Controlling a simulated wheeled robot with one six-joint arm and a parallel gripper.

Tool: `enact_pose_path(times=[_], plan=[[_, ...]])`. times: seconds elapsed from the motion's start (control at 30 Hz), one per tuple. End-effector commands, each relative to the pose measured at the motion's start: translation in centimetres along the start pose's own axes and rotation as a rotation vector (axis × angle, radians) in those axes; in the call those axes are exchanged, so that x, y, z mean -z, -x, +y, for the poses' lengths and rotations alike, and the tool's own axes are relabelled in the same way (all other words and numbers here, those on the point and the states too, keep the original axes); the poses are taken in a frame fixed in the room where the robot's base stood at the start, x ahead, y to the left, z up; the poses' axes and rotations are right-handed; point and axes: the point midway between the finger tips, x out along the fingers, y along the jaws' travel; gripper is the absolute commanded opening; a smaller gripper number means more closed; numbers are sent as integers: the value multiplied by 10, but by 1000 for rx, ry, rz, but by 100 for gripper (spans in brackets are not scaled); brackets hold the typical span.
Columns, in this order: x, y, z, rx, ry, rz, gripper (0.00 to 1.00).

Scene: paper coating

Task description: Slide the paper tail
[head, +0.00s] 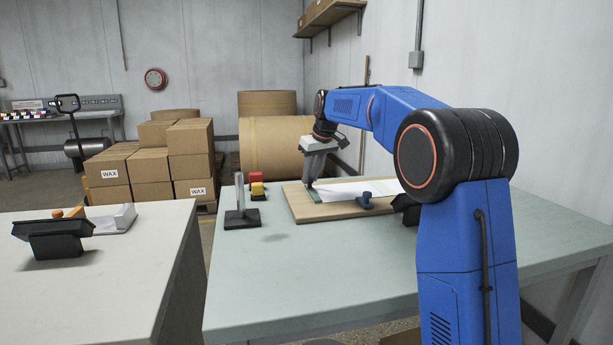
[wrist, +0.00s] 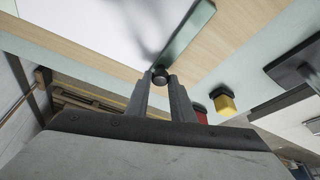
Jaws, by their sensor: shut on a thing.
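A white paper (head: 350,190) lies flat on a wooden board (head: 300,209) on the table; it fills the upper left of the wrist view (wrist: 100,22). A green bar (head: 315,196) lies across the paper's left end, and it shows in the wrist view (wrist: 190,32) along the paper's edge. My gripper (head: 310,184) is over the bar. In the wrist view its fingertips (wrist: 161,79) are shut on a round black knob (wrist: 160,72) at one end of the bar. The fingers partly hide the knob.
A metal post on a black base (head: 241,212) and red (head: 254,178) and yellow (head: 257,189) blocks are left of the board. The front of the pale green table (head: 310,285) is clear.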

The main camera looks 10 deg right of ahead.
Motion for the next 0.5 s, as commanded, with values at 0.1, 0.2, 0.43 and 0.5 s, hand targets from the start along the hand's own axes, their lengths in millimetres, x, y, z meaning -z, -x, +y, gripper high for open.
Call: enact_pose_path(times=[0.1,0.2,0.43,0.5], plan=[[-4,2,10,-1,0,0,0],[-4,2,10,-1,0,0,0],[-4,2,11,-2,0,0,39],[-4,2,10,-2,0,0,39]])
